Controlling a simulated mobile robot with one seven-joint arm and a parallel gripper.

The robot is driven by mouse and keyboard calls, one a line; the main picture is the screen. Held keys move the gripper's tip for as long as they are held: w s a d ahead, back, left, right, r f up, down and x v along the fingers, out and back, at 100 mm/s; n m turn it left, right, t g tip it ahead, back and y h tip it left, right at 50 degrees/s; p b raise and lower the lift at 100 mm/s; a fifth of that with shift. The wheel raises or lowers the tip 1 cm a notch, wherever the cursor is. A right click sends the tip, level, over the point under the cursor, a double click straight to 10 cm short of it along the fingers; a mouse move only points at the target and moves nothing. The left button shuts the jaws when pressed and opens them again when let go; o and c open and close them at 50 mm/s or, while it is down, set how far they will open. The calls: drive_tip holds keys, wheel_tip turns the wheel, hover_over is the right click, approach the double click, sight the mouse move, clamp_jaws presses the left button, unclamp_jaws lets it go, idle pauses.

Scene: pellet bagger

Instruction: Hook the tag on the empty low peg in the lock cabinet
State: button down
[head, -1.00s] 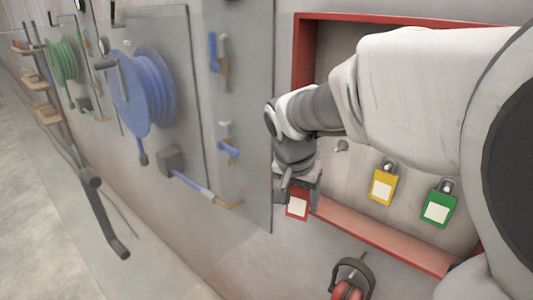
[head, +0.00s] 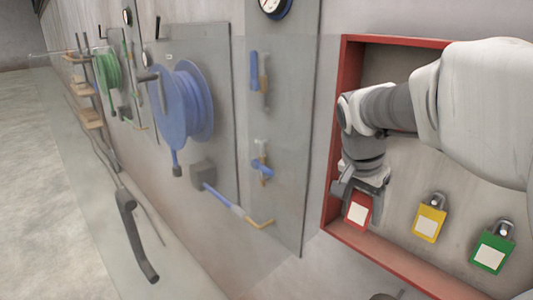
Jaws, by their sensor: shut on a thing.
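My gripper (head: 360,190) points down and is shut on a red tag (head: 358,212) with a white label. The tag hangs upright below the fingers, in front of the lower left part of the red-framed lock cabinet (head: 333,150). A yellow lock (head: 429,217) and a green lock (head: 492,246), each with a white label, hang in the cabinet to the right of the tag. The empty low peg does not show; my gripper and arm cover that part of the back panel. I cannot tell whether the tag touches anything behind it.
The cabinet's red bottom ledge (head: 385,262) runs below the tag. Left of the cabinet stands a panel with blue-handled valves (head: 262,170), then a blue hose reel (head: 183,105). A dark rounded object (head: 382,296) shows at the bottom edge.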

drive_tip(key=shift+w+d+f+p, duration=0.15)
drive_tip(key=shift+w+d+f, duration=0.1)
drive_tip(key=shift+w+d, duration=0.8)
drive_tip(key=shift+w+d+f+p, duration=0.2)
drive_tip(key=shift+w+d, duration=0.5)
drive_tip(key=shift+d, duration=0.5)
drive_tip(key=shift+f, duration=0.25)
drive_tip(key=shift+c, duration=0.5)
unclamp_jaws()
drive_tip(key=shift+d, duration=0.1)
drive_tip(key=shift+r, duration=0.15)
drive_tip(key=shift+w, duration=0.1)
